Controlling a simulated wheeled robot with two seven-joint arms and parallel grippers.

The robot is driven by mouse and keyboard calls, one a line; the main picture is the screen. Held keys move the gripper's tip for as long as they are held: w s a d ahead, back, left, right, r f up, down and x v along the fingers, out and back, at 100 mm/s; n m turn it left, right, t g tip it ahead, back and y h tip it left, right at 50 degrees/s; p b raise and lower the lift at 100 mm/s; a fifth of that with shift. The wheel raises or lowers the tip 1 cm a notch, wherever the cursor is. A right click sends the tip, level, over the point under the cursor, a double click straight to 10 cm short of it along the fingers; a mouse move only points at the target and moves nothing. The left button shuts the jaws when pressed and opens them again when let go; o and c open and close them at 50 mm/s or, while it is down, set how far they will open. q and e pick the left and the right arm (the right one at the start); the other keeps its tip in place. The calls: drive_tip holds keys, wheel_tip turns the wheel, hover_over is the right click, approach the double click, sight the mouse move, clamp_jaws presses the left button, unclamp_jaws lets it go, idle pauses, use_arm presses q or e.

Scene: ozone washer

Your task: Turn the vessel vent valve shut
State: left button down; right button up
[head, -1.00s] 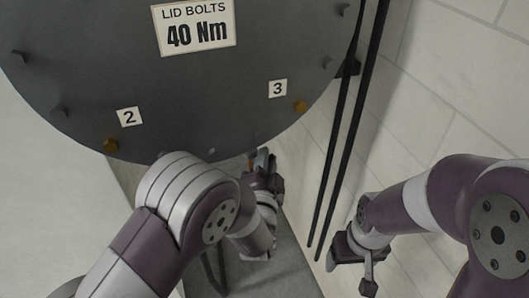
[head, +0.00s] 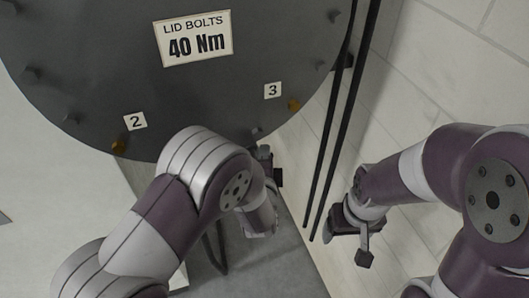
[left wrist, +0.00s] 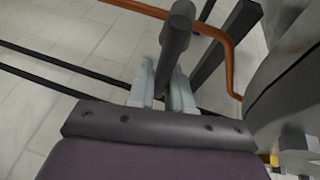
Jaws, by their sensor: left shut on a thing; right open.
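My left gripper (head: 270,168) is below the rim of the big grey vessel lid (head: 90,75), largely hidden by my own left arm in the head view. In the left wrist view its two pale fingers (left wrist: 163,90) are shut on a dark grey bar (left wrist: 178,32), which looks like the lever of the vessel vent valve. The valve body is hidden. My right gripper (head: 348,246) is open and empty, low on the right, apart from the vessel.
An orange bent rod (left wrist: 224,42) runs behind the bar in the left wrist view. Two black vertical pipes (head: 338,130) stand right of the lid, beside a pale tiled surface (head: 430,75). Bolts and number tags line the lid's rim. Free room lies around my right gripper.

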idle(0.4)
use_arm(q)
drive_tip(key=c, duration=1.1)
unclamp_jaws()
drive_tip(key=shift+s, duration=0.3)
drive_tip(key=s+b, duration=0.1)
drive_tip(key=s, duration=0.3)
drive_tip(key=s+r+b, duration=0.1)
drive_tip(key=s, duration=0.3)
drive_tip(key=s+a+r+b, duration=0.1)
drive_tip(key=s, duration=0.3)
drive_tip(key=shift+r, duration=0.15)
